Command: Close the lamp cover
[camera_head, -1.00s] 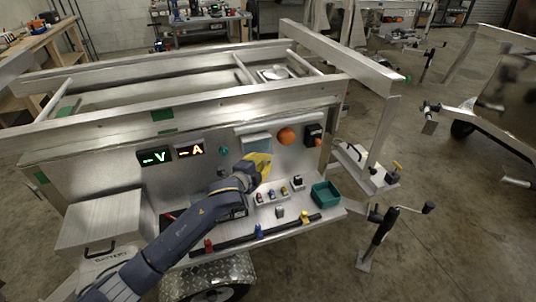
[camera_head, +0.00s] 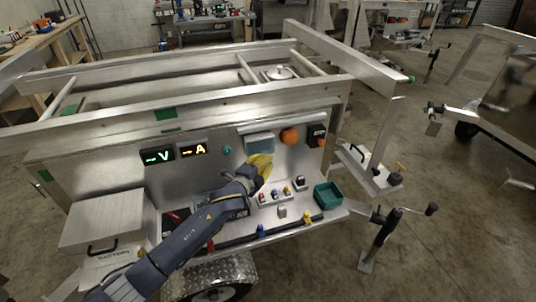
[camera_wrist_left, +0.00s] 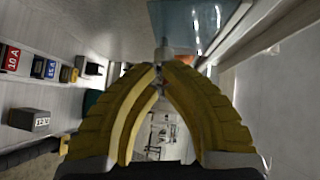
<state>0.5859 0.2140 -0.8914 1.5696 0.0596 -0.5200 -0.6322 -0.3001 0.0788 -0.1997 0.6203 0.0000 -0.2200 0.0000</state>
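A pale-blue see-through lamp cover (camera_head: 258,143) is on the trailer's front panel, left of a round orange lamp (camera_head: 290,136). The cover also shows at the top of the left wrist view (camera_wrist_left: 190,22), with a small grey knob-like piece (camera_wrist_left: 165,50) at its lower edge. My left gripper (camera_head: 264,162) has yellow curved fingers and is just below the cover. In the left wrist view its fingertips (camera_wrist_left: 160,72) come together right by the grey piece. I cannot tell whether they grip it. My right gripper is not in view.
A shelf below holds small labelled fuse blocks (camera_head: 282,193), a green bin (camera_head: 327,195) and a dark bar with coloured clips (camera_head: 261,231). Two lit displays (camera_head: 158,153) are at left on the panel. A metal battery box (camera_head: 102,221) stands at lower left.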

